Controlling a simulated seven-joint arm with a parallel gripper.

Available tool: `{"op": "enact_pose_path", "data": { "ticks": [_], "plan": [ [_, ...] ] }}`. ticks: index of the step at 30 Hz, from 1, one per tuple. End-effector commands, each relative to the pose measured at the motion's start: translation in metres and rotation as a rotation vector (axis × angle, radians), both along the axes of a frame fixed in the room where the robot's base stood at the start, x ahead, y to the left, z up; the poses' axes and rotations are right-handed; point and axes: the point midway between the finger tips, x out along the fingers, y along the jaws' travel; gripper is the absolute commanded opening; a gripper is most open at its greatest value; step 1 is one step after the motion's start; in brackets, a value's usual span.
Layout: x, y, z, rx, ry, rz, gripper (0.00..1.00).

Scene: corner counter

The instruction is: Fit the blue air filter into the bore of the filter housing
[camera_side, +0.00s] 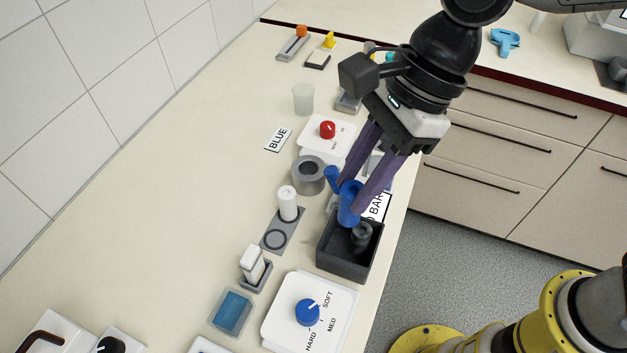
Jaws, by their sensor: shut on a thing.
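The blue air filter (348,208) is between the purple fingers of my gripper (350,196), which is shut on it. A second blue part (332,177) shows at its upper left; I cannot tell whether it belongs to the filter. The filter is over the far part of a dark open tray, and its lower end is close to that tray. The filter housing appears to be the grey round body (308,188) with a dark bore open at the top. It stands on the counter left of the filter, apart from it. The fingers partly hide the filter.
The dark tray (340,256) holds a dark grey cylindrical part (361,238). A white cylinder (287,204) stands on a grey plate (291,236) nearby. White panels with a red knob (327,129) and a blue knob (307,312) lie beyond and nearer.

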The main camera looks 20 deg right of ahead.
Motion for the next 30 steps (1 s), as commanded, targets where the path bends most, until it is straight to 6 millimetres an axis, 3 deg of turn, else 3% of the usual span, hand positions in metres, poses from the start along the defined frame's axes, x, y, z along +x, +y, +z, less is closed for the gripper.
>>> {"op": "enact_pose_path", "data": {
  "ticks": [7,11,14,19,24,27,30],
  "plan": [
    [-0.015,-0.019,0.010,0.000,0.001,0.014,0.00],
    [-0.010,-0.013,0.025,0.001,-0.001,0.059,0.00],
    [0.013,-0.003,0.032,0.000,0.001,0.083,0.00],
    [0.070,0.009,0.031,-0.001,0.003,0.090,0.00],
    [0.123,0.007,0.015,-0.001,0.003,0.061,0.00],
    [0.146,0.002,0.002,-0.001,0.004,0.031,0.00],
    [0.157,-0.003,-0.009,-0.001,0.003,0.012,0.00]
  ]
}}
